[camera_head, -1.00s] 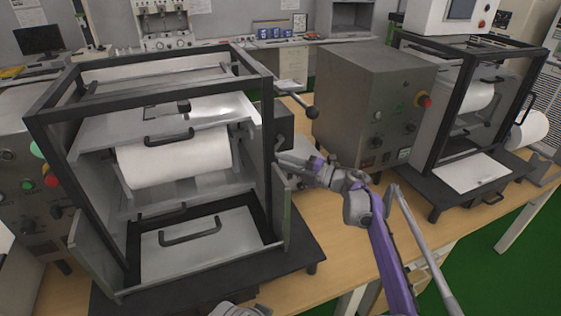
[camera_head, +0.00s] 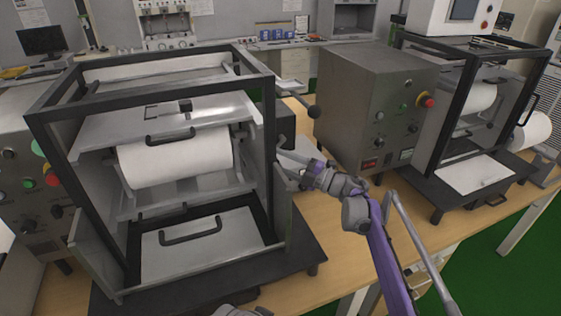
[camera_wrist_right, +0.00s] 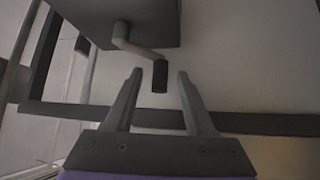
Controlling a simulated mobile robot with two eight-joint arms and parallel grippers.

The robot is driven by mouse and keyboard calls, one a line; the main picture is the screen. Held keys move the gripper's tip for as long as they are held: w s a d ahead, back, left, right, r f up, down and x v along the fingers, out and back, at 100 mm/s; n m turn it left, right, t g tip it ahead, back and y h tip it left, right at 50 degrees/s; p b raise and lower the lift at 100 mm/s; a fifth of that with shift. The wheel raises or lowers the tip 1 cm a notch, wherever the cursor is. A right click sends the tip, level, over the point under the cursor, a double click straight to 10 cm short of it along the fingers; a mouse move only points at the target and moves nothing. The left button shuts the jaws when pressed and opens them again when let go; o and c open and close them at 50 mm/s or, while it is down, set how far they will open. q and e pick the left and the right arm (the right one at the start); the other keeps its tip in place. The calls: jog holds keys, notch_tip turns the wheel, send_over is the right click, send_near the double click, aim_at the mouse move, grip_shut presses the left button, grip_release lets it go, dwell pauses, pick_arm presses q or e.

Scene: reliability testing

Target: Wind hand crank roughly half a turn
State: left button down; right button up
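The hand crank (camera_wrist_right: 124,40) shows in the right wrist view, a pale bent arm on the side of a dark grey box (camera_wrist_right: 115,15). Its black cylindrical grip (camera_wrist_right: 160,76) points toward my right gripper (camera_wrist_right: 159,75). The fingers are open, one on each side of the grip in the picture, with gaps on both sides. I cannot tell how deep the grip lies between them. In the head view my right gripper reaches the right side of the near framed machine (camera_head: 270,145), its fingers partly hidden. My left gripper is not clearly in view.
The near machine holds a white roll (camera_head: 175,157). A grey control box (camera_head: 375,95) with a red button stands to the right of my right wrist. A second framed machine (camera_head: 470,115) stands farther right. Wooden table (camera_head: 335,240) shows in front.

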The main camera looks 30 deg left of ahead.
jog(key=d+f+b, duration=0.1)
jog(key=d, duration=0.9)
jog(key=shift+w+d+f, duration=0.3)
jog(key=shift+w+f, duration=0.05)
